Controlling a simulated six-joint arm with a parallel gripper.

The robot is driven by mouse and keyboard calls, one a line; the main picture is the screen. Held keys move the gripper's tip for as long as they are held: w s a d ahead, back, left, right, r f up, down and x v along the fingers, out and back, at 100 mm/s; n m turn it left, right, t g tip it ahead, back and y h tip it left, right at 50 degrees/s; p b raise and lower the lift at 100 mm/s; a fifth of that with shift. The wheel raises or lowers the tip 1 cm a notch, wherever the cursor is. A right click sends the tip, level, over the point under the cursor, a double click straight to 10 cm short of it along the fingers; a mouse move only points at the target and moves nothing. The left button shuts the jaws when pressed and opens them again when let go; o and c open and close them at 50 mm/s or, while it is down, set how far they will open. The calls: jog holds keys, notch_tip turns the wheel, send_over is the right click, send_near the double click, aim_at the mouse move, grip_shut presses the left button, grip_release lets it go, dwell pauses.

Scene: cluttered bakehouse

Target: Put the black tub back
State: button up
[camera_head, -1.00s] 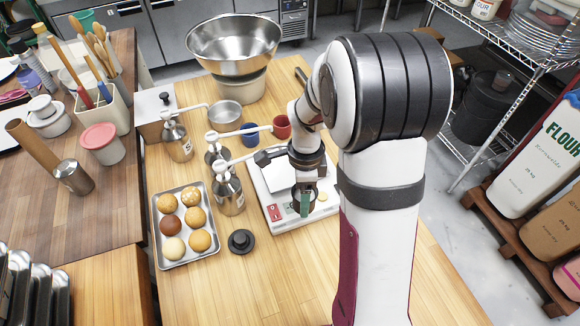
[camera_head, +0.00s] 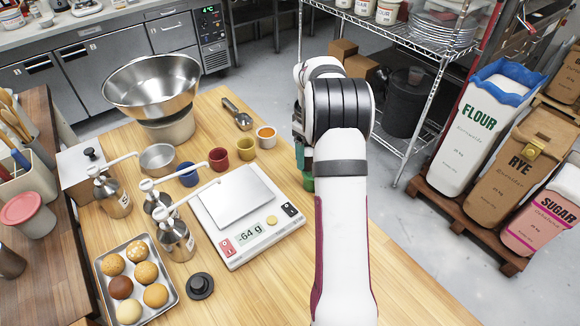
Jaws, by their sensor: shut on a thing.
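My gripper (camera_head: 303,158) is at the right side of the worktop, right of the scale and mostly hidden behind my own arm. Only a teal part of it shows at the arm's left edge. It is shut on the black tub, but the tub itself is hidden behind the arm. The white scale (camera_head: 212,207) has an empty plate, and its display reads -64 g. A small green thing (camera_head: 308,184) shows just below my gripper; I cannot tell what it is.
Red (camera_head: 218,158), yellow (camera_head: 246,148) and orange-filled (camera_head: 266,137) cups stand behind the scale. Pump bottles (camera_head: 175,240), a bun tray (camera_head: 133,283) and a black knobbed disc (camera_head: 200,286) are left. A steel bowl (camera_head: 152,86) stands behind. The front worktop is clear.

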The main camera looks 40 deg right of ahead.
jog(key=d+n, duration=0.7)
jog(key=shift+n, duration=0.4)
jog(key=w+a+f, duration=0.1)
jog(key=w+f, duration=0.1)
jog(key=w, duration=0.1)
jog(key=w+a+f, duration=0.2)
jog(key=w, duration=0.1)
jog(key=w+a+f, duration=0.1)
jog(key=w+f, duration=0.1)
jog(key=w, duration=0.2)
jog(key=shift+a+f, duration=0.15)
jog(key=shift+a, duration=0.2)
jog(key=shift+a+f, duration=0.15)
jog(key=shift+f, duration=0.1)
jog(key=shift+w+f, duration=0.1)
jog(key=shift+f, duration=1.7)
